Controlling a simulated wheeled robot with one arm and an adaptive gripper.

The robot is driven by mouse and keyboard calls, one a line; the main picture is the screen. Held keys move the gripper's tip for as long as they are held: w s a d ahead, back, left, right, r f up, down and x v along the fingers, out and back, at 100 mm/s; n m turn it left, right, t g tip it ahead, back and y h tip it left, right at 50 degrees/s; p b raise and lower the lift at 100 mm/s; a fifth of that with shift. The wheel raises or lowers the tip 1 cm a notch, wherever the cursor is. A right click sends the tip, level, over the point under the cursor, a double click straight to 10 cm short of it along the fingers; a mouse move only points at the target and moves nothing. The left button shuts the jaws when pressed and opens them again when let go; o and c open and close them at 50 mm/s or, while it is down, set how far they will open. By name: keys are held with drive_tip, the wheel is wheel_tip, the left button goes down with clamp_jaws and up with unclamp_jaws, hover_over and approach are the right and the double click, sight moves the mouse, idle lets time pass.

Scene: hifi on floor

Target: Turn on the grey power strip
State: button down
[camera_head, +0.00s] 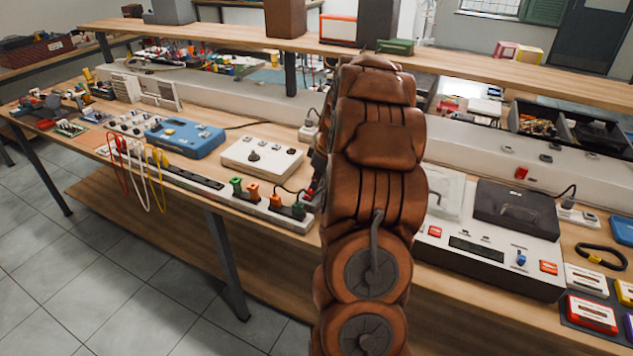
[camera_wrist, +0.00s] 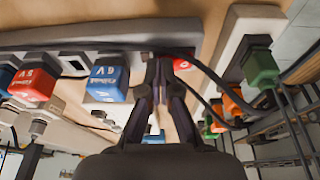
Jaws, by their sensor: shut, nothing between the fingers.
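In the wrist view the grey power strip (camera_wrist: 120,36) runs across the upper left, with blue (camera_wrist: 107,80) and red (camera_wrist: 34,82) plugs along it. A red part (camera_wrist: 184,62) shows at its right end, partly behind a finger; I cannot tell if it is a switch. My gripper (camera_wrist: 160,62) is shut and empty, its fingertips close to this end; contact cannot be judged. In the head view my arm hides the gripper and most or all of this strip.
A white strip (camera_head: 206,184) with green and orange plugs lies along the bench's front edge, left of my arm. Dark cables cross near the fingers in the wrist view. A white control box (camera_head: 262,157), a blue device (camera_head: 184,138) and a grey-black unit (camera_head: 490,250) crowd the bench.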

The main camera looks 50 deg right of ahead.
drive_tip(key=shift+w+d+f+y+b, duration=0.15)
drive_tip(key=shift+d+f+y+b, duration=0.1)
drive_tip(key=shift+f+y+b, duration=0.2)
drive_tip(key=shift+r, duration=0.1)
drive_tip(key=shift+a, duration=0.15)
drive_tip(key=shift+s+a+r+b, duration=0.25)
drive_tip(key=shift+a+b, duration=0.1)
drive_tip(key=shift+a, duration=0.25)
drive_tip(key=shift+r, duration=0.15)
drive_tip(key=shift+d+r, duration=0.1)
drive_tip(key=shift+r, duration=0.2)
drive_tip(key=w+d+b+v, duration=0.2)
drive_tip(key=v, duration=1)
drive_tip(key=shift+s+d+r, duration=0.15)
drive_tip(key=shift+d+r, duration=0.05)
drive_tip(key=shift+r, duration=0.25)
